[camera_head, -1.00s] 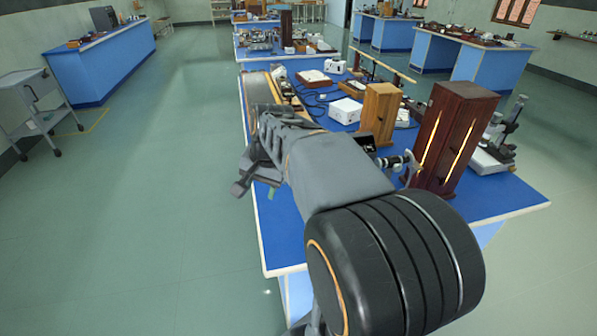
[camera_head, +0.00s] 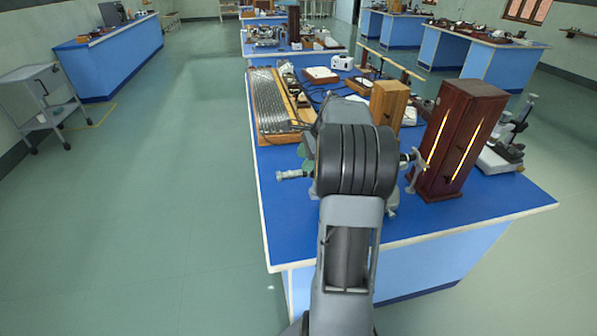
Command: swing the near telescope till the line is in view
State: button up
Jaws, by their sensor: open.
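The near spectrometer stands on the front of the blue bench, mostly hidden behind my arm. A short grey tube (camera_head: 292,174), which looks like its telescope, sticks out to the left of my arm. Small green parts (camera_head: 306,158) show beside it. On the right, a metal tube end (camera_head: 411,160), probably the collimator, points at a dark red wooden lamp box (camera_head: 458,140) with glowing yellow slits. My gripper is hidden behind my arm's black joint. I cannot see whether it touches the telescope, and no spectral line can be seen.
The blue bench top (camera_head: 285,215) is bare at its front left. A long ribbed board (camera_head: 275,105) lies behind. A lighter wooden box (camera_head: 389,103) and a stand (camera_head: 510,135) flank the lamp box. Open floor (camera_head: 180,220) lies to the left.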

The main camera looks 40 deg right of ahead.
aim_at(298, 171)
jog(key=shift+x, duration=2.75)
jog(key=shift+c, duration=0.2)
grip_shut()
